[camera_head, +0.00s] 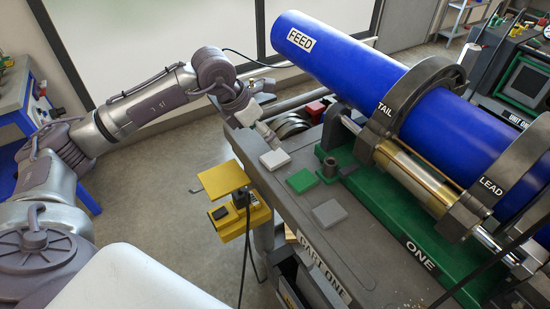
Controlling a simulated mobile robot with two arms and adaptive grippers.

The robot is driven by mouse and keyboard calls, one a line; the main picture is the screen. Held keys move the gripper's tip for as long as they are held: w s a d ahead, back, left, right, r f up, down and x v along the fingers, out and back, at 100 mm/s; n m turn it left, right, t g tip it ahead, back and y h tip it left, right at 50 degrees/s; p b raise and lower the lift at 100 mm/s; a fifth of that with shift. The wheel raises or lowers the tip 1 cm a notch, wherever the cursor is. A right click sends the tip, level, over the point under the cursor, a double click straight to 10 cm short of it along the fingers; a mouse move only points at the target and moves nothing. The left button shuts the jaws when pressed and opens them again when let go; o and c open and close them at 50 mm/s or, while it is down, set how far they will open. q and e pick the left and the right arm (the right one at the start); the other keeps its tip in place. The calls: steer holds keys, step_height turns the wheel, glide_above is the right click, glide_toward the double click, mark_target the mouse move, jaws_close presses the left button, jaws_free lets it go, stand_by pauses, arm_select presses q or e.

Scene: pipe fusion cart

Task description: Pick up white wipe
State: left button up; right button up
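The white wipe (274,159) is a small pale square lying flat on the grey cart top near its left edge. My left gripper (268,136) reaches in from the left and points down, with its tips just behind and above the white wipe. They look slightly apart from the wipe, though contact is hard to judge. The fingers are small and seen at an angle, so I cannot tell whether they are open or shut. My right gripper is not in view.
A green wipe (300,181) and a grey wipe (329,213) lie in a row toward the front. A yellow platform (223,179) juts from the cart's left side. A blue pipe (350,65) in dark clamps and a green base (400,235) occupy the right.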

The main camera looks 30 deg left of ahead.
arm_select(q)
steer(key=a+y, duration=0.1)
steer(key=a, duration=0.1)
steer(key=p, duration=0.1)
glide_above(272, 158)
steer(key=s, duration=0.2)
steer(key=f, duration=0.5)
steer(key=a+f, duration=0.1)
steer(key=f, duration=0.1)
steer(key=shift+s+f, duration=0.15)
steer(key=shift+f, duration=0.05)
steer(key=p+x, duration=0.2)
steer(key=x, duration=0.3)
steer(key=shift+s+a, duration=0.1)
steer(key=shift+f, duration=0.25)
steer(key=c, duration=0.9)
